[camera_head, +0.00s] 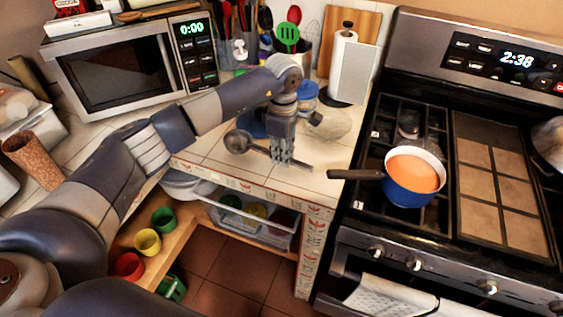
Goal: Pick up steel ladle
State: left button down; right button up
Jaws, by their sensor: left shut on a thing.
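The steel ladle (238,141) is at the front of the tiled counter in the head view. Its round bowl is at the left and its handle runs to the right, under my left gripper. My left gripper (282,158) points down over the counter and is shut on the ladle's handle. The handle's end shows to the right of the fingers. I cannot tell whether the ladle is clear of the counter. My right gripper is not in view.
A blue pot (411,190) with orange contents is on the stove (500,170), its handle pointing left. A microwave (120,70), utensil holders and a paper towel roll (346,62) stand behind. Colored cups (147,241) sit on a shelf below. The counter's front-right corner is clear.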

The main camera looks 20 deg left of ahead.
pick_arm(q)
jog(key=s+d+r+b, duration=0.1)
jog(key=s+b, duration=0.1)
jog(key=s, duration=0.6)
jog(key=s+d+r+b, duration=0.1)
jog(key=s+b, duration=0.1)
jog(key=s, duration=0.5)
jog(key=shift+s+d, duration=0.35)
jog(key=shift+s, duration=0.05)
dwell(0.5)
